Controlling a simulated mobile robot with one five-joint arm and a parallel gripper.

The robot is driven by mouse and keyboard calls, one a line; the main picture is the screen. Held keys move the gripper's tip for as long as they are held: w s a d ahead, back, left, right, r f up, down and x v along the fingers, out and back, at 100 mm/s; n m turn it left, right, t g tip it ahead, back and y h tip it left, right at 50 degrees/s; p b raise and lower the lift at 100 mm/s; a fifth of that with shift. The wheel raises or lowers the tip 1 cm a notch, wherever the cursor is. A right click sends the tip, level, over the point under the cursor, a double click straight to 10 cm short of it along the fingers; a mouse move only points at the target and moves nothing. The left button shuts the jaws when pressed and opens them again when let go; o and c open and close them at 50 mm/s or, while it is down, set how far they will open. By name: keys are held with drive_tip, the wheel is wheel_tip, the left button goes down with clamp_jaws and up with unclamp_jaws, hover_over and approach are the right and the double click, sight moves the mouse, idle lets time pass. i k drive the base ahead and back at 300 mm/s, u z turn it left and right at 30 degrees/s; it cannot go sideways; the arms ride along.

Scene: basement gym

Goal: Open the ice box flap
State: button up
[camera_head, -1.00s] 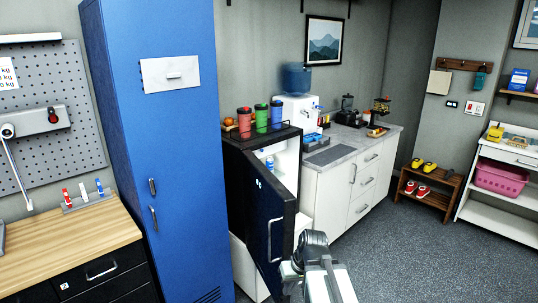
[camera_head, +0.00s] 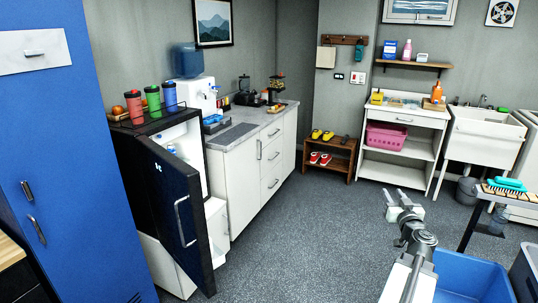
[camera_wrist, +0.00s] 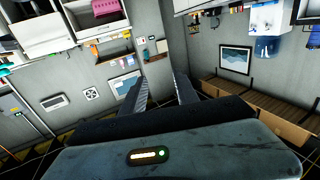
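A small black fridge (camera_head: 168,190) stands at the left in the head view, with its dark door swung out toward me. The door has a pale vertical handle (camera_head: 183,221). Part of the white interior (camera_head: 190,145) shows behind the door, with a bottle (camera_head: 171,148) near the door's top edge. I cannot make out the ice box flap; the door hides much of the inside. My gripper (camera_head: 402,205) is over the floor well to the right of the fridge, touching nothing. In the wrist view my gripper (camera_wrist: 158,88) has its two fingers apart with nothing between them.
A tall blue locker (camera_head: 75,150) stands left of the fridge. Coloured cups stand on the fridge top. A white counter (camera_head: 240,185) stands right of it. A blue bin (camera_head: 460,275) and a bench (camera_head: 480,215) are near my arm at the right. The middle floor (camera_head: 300,240) is clear.

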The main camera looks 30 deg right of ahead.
sight(164, 137)
drive_tip(key=z, duration=0.9)
drive_tip(key=i, duration=2.15)
drive_tip(key=u, duration=3.1)
